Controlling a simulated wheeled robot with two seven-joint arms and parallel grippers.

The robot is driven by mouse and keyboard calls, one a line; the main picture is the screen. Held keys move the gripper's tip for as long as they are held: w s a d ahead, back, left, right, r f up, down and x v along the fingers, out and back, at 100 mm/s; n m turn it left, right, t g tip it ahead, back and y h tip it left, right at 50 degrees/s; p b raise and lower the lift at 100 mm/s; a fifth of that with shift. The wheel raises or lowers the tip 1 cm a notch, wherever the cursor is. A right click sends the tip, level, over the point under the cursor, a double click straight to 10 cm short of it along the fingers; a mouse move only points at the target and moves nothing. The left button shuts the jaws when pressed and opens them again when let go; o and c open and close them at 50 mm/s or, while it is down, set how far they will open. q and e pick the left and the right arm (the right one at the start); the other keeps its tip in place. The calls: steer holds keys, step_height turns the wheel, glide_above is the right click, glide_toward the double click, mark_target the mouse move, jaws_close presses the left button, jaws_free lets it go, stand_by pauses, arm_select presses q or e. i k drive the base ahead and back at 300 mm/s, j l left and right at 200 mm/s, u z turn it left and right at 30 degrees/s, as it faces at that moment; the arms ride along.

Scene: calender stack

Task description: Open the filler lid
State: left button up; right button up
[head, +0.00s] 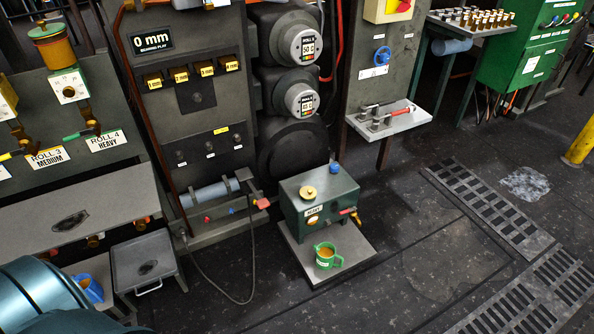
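A dark green box-shaped tank (292,209) stands on a low grey plate on the floor, right of centre. On its top are a round brass cap with a small knob (308,193) and a blue cap (335,168). The brass cap looks seated flat on the tank. I cannot tell for certain which cap is the filler lid. A round gauge, a red-handled part (347,211) and a brass tap (357,219) are on the tank's front and right side. Neither of my grippers is in view; part of my arm shows at the lower left.
A green jug (326,257) with amber contents stands on the grey plate (341,255) before the tank. A thin hose curves over the floor to its left. A roll machine (299,102) stands behind, and a shelf with red-handled tools (388,120) behind right.

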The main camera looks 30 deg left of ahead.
mark_target(306, 192)
steer(key=i+u, duration=0.2)
steer(key=i, duration=0.25)
steer(key=i+l+u, duration=0.25)
steer(key=i, duration=0.2)
steer(key=i+l+u, duration=0.2)
steer(key=i, duration=0.25)
